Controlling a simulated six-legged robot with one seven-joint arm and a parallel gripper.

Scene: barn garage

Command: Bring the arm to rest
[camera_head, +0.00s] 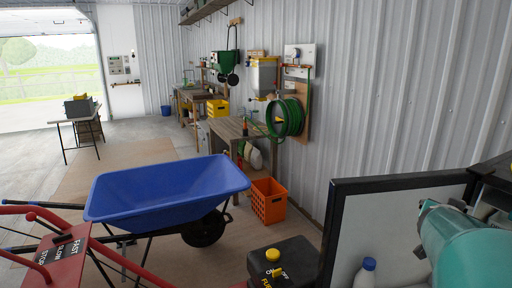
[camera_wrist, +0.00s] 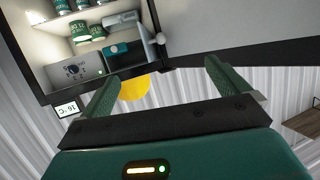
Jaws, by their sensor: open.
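My gripper (camera_wrist: 161,72) shows in the wrist view with its two green fingers wide apart and nothing held between them. A yellow round thing (camera_wrist: 134,90) shows behind the gap, near the left finger; I cannot tell what it is or how far off. In the head view my teal arm is raised at the lower right, in front of the open dark-framed door (camera_head: 400,186). My fingers do not show clearly there.
The wrist view shows an open lit cabinet (camera_wrist: 160,69) with cans (camera_wrist: 88,31) and boxes (camera_wrist: 75,70), tilted. In the head view, a blue wheelbarrow (camera_head: 165,190), an orange crate (camera_head: 268,203) and a workbench (camera_head: 235,130) stand ahead. A white bottle (camera_head: 366,274) is by the door.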

